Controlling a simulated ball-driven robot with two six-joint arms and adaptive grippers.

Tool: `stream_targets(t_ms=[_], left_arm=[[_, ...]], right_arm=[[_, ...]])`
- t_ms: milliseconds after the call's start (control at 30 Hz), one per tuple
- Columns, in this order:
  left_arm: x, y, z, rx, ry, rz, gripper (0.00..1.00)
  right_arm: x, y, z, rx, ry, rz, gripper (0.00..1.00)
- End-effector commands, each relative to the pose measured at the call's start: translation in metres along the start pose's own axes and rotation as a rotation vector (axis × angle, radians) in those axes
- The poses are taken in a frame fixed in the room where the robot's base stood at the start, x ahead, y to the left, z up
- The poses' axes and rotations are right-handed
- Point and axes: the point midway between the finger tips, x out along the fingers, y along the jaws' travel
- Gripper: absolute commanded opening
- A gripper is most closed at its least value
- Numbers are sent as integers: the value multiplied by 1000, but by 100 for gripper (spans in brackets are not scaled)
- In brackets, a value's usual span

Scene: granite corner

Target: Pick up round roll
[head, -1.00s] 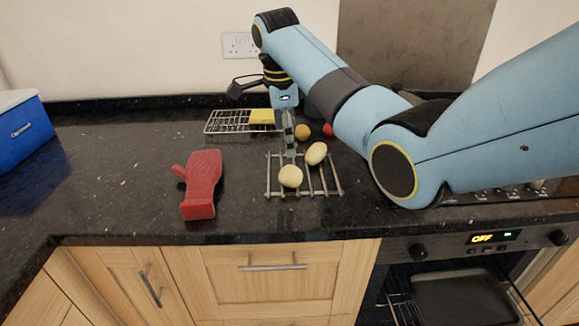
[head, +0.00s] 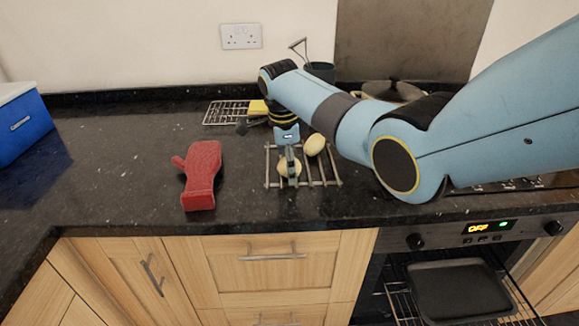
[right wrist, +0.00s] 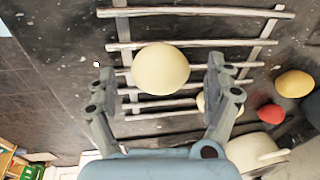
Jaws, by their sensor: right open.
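The round roll (head: 283,170), pale yellow, lies on the left part of a slatted rack (head: 331,170) on the dark counter. My right gripper (head: 290,163) points down over it and partly hides it in the head view. In the right wrist view the round roll (right wrist: 160,69) shows between the two spread fingers, with a gap on each side. The right gripper (right wrist: 161,76) is open and empty. A second, longer pale roll (head: 314,145) lies on the rack behind and to the right. In the wrist view it is mostly hidden behind a finger. My left gripper is out of view.
A red oven mitt (head: 203,172) lies left of the rack. A wire rack (head: 225,112) with a yellow block (head: 258,107) is behind. An orange ball (right wrist: 294,83) and a red one (right wrist: 270,113) lie near the slatted rack. A blue box (head: 22,125) stands far left.

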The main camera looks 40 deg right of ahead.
Motion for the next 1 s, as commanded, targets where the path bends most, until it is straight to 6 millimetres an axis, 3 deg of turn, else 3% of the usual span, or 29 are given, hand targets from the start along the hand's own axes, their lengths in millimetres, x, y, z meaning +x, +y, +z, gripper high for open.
stream_targets(t_ms=[67,467,767,1000], left_arm=[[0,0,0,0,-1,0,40],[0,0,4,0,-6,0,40],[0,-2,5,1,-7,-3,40],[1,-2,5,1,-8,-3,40]], right_arm=[[0,0,0,0,0,0,79],[0,0,0,0,0,0,27],[-2,-1,0,0,0,-1,25],[-28,-6,-2,1,-2,-5,25]])
